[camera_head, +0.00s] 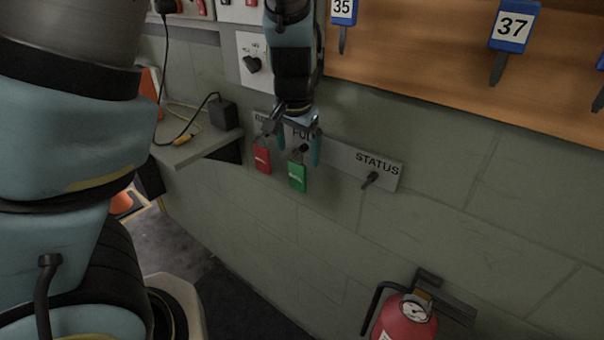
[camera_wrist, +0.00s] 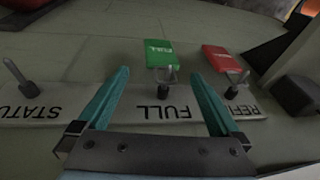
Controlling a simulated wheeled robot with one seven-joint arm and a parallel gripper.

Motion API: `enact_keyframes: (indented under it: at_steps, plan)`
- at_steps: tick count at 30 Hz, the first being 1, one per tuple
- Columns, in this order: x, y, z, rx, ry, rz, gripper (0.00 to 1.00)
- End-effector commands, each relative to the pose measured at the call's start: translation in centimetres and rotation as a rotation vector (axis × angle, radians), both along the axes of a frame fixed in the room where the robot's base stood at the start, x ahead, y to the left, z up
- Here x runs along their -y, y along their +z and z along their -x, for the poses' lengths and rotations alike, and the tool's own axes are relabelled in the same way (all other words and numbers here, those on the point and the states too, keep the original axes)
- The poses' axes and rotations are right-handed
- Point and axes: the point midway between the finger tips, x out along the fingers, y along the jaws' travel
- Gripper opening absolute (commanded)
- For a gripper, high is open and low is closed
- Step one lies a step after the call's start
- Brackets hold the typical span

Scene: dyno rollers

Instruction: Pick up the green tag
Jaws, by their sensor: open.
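The green tag (camera_head: 297,176) hangs from a peg on a grey label strip (camera_head: 341,162) on the wall. My gripper (camera_head: 294,146) is open, with teal fingers just above the green tag in the head view. In the wrist view my gripper (camera_wrist: 163,80) has one finger on each side of the FULL peg, and the tag lies just beyond the fingertips. Nothing is between the fingers except the peg and loop.
A red tag (camera_head: 262,158) hangs on the peg to the left, close to one finger. The STATUS peg (camera_head: 370,180) is empty. A shelf (camera_head: 195,147) with a black adapter juts out at left. A red extinguisher (camera_head: 405,316) is low at right.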

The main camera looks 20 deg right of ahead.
Motion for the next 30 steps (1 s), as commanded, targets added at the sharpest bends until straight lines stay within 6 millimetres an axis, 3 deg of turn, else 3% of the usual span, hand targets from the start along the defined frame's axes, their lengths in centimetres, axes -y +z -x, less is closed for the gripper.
enact_keyframes:
  at_steps: [1, 6, 14, 21, 30]
  plan:
    - [-0.1, -1.2, -0.3, -0.003, 0.005, -0.004, 1.0]
    - [0.3, -3.7, -1.0, -0.003, 0.004, -0.002, 1.0]
    - [0.6, -5.5, -1.4, -0.002, 0.002, -0.002, 1.0]
    - [1.0, -8.7, -2.3, -0.002, 0.003, -0.002, 1.0]
    - [1.2, -9.4, -2.4, 0.0, 0.001, 0.0, 1.0]
